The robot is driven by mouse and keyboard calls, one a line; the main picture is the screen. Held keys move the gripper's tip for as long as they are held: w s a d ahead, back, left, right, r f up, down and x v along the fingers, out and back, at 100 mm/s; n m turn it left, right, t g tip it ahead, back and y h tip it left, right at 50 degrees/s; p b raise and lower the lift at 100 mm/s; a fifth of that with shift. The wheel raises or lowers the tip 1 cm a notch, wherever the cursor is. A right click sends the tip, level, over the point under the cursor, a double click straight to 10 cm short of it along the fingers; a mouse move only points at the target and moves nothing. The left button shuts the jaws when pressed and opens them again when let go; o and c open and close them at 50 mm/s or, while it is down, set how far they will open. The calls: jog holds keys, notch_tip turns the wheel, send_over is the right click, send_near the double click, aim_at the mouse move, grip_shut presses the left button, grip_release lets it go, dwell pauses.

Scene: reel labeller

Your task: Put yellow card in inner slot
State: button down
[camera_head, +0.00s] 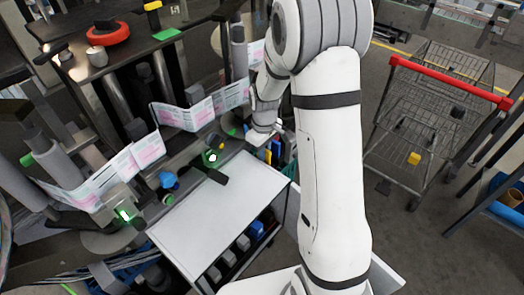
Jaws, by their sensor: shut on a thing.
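A narrow yellow strip (268,156), which looks like the yellow card, shows just below the fingers. Blue (275,151) and red upright edges stand close beside it in a small holder at the far right corner of the white table. The slots themselves are too small and too covered to tell apart, so I cannot see whether the card is inside one.
A wire cart with a red handle (450,80) stands at right on open floor.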

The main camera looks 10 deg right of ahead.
jog(key=shift+s+f+b, duration=0.35)
jog(key=shift+f+b, duration=0.1)
jog(key=shift+f, duration=0.15)
jog(key=c, duration=1.5)
grip_release()
jog(key=shift+s+f, duration=0.1)
jog(key=shift+f, duration=0.05)
notch_tip(320, 180, up, 13)
jog(key=s+r+m+t, duration=0.1)
jog(key=s+r+m, duration=0.1)
jog(key=s, duration=0.5)
jog(key=s+r+m+t, duration=0.1)
jog(key=s+r+m, duration=0.1)
jog(key=s, duration=0.5)
jog(key=s+r+m+t, duration=0.1)
jog(key=s+r+m, duration=0.2)
jog(key=s, duration=0.4)
jog(key=shift+a+r, duration=0.25)
jog(key=shift+a, duration=0.05)
